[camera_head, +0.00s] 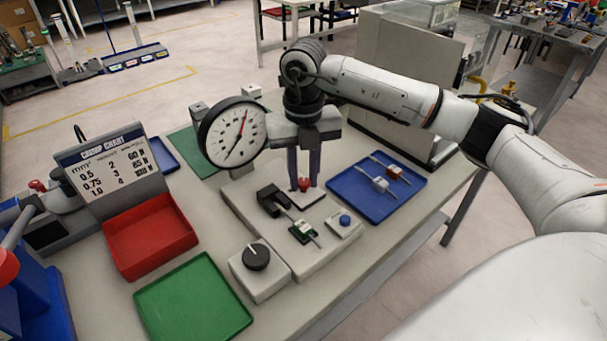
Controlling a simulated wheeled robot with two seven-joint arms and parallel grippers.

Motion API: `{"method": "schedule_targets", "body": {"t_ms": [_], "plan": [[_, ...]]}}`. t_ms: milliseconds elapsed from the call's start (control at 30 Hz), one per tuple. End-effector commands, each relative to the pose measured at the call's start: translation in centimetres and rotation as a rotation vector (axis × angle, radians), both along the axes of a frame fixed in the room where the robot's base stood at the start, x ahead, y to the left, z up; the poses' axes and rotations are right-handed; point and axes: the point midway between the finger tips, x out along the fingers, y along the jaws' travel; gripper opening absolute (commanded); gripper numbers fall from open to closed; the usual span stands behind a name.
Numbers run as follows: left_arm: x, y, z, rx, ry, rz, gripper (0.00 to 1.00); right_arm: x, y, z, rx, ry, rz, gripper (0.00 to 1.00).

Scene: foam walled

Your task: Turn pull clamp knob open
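My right gripper (304,181) points straight down over the pull tester (302,243), a pale block-shaped fixture on the bench. Its two dark fingers stand on either side of a small red knob (304,184). The knob fills the narrow gap between the fingertips, so the gripper appears shut on it. A round dial gauge (232,133) with a white face stands at the left of the gripper. My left gripper is out of view.
A white box with a black dial (257,256) stands at the front left of the tester. A blue tray (378,205) with small connectors lies at its right. A red bin (150,237), a green tray (193,304) and a crimp chart (108,165) are at the left.

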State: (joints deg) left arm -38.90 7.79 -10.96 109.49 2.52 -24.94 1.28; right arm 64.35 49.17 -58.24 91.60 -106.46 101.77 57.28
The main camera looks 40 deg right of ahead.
Motion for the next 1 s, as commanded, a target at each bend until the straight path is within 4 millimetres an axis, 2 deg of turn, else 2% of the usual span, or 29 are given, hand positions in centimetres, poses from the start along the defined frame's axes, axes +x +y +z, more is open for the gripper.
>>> {"method": "schedule_targets", "body": {"t_ms": [267,467,1000], "plan": [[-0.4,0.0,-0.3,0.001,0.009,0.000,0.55,0.0,0.0,0.0,0.000,-0.001,0.016,0.00],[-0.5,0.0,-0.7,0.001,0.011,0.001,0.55,0.0,0.0,0.0,-0.001,-0.002,0.093,0.00],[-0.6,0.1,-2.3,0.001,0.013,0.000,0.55,0.1,0.0,0.0,-0.001,-0.002,0.564,0.00]]}}
